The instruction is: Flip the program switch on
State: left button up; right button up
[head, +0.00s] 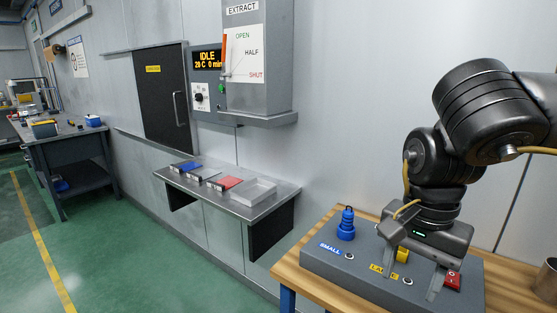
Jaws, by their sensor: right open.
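A yellow part (402,255) shows between the fingers. My left gripper is out of view.
The grey box also carries a blue spindle piece (346,224) and SMALL and LARGE labels. A metal cup (546,281) stands at the right edge. On the wall are a panel reading IDLE (207,60), a dark door (160,95) and an EXTRACT unit (258,60); a shelf (262,205) holds trays.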

aim_at(451, 280)
jog(key=k, duration=0.9)
